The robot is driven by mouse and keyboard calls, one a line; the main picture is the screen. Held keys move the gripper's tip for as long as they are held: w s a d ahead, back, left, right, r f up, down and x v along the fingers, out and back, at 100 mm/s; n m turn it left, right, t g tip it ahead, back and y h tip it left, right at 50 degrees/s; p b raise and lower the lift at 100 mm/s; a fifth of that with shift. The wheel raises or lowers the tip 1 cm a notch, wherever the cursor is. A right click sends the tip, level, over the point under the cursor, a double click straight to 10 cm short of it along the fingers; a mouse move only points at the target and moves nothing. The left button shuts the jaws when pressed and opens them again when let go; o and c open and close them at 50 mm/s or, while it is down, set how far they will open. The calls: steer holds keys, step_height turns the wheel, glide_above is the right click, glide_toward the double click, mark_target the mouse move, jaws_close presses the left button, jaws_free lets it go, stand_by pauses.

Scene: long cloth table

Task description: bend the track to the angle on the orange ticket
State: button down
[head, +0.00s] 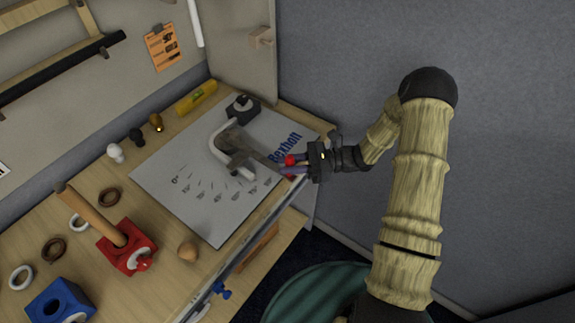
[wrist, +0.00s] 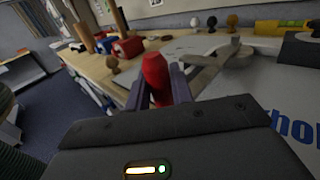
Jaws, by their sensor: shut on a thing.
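The orange ticket (head: 163,46) hangs on the back panel, with small dark print I cannot read. A grey sheet (head: 165,195) with a fan of angle marks and blue lettering lies on the table. On it is a pale curved piece (head: 217,150), perhaps the track, beside a grey lever (head: 262,160). My gripper (head: 291,167) is at the lever's outer end, shut on a red knob (head: 290,159). In the wrist view the red knob (wrist: 155,78) stands between the purple fingers. The lever's exact angle against the marks is hard to read.
A red block (head: 127,248) with a wooden handle, a blue block (head: 60,300), rings and knobs are at left. A metal rail (head: 245,245) runs along the front edge.

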steer(key=shift+w+d, duration=0.35)
steer(key=shift+w, duration=0.05)
steer(key=c, duration=1.3)
jaws_free()
steer(key=shift+o, duration=0.2)
steer(key=w+d+b, duration=0.1)
steer(key=d+b, duration=0.2)
steer(key=d, duration=1.4)
steer(key=shift+w+d+b, duration=0.15)
steer(key=shift+b, duration=0.15)
